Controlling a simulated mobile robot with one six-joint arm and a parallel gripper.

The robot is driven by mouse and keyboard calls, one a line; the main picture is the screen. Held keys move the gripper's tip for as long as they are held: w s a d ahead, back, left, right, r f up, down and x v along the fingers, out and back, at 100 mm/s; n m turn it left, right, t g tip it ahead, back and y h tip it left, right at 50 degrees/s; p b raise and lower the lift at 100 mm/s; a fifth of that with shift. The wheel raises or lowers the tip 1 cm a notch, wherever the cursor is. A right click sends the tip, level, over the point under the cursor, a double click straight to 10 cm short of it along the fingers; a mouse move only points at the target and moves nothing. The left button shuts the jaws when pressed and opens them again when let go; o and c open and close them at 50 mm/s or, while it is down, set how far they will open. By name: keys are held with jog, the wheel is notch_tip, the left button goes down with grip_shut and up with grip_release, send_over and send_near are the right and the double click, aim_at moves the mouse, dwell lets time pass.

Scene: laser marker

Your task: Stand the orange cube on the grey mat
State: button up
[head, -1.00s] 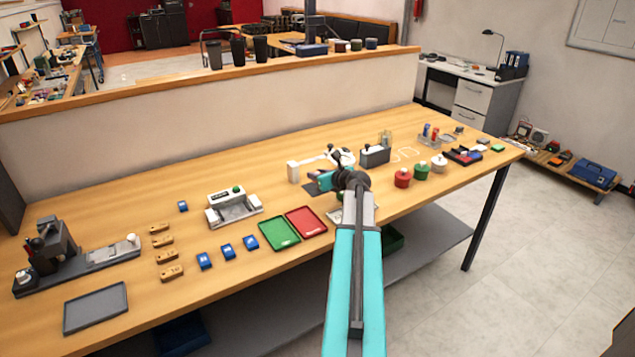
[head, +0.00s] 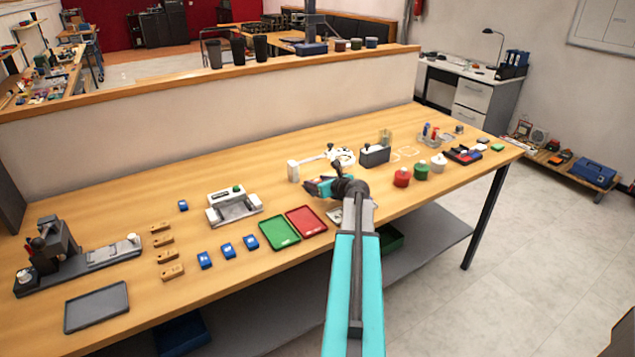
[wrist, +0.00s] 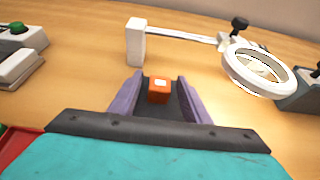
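The orange cube (wrist: 158,90) sits between the purple fingers of my gripper (wrist: 159,84) in the wrist view, with a pale patch on its upper face. The dark inner sides of the fingers close on it. In the head view my gripper (head: 312,187) is over the middle of the bench, pointing left; the cube is too small to make out there. A flat dark grey mat (head: 97,308) with a thin rim lies bare at the bench's near left, far from my gripper.
Green (head: 279,233) and red (head: 307,222) trays lie left of my arm. Blue blocks (head: 228,250) and wooden blocks (head: 171,271) stand between them and the mat. A dark fixture (head: 50,262) is behind the mat. A white ring-headed stand (wrist: 258,70) is beyond my gripper.

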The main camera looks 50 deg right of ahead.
jog(key=shift+r, duration=0.15)
jog(key=shift+s, duration=0.1)
jog(key=shift+b+v, duration=0.7)
jog(key=shift+v, duration=5.2)
jog(key=shift+r, duration=0.1)
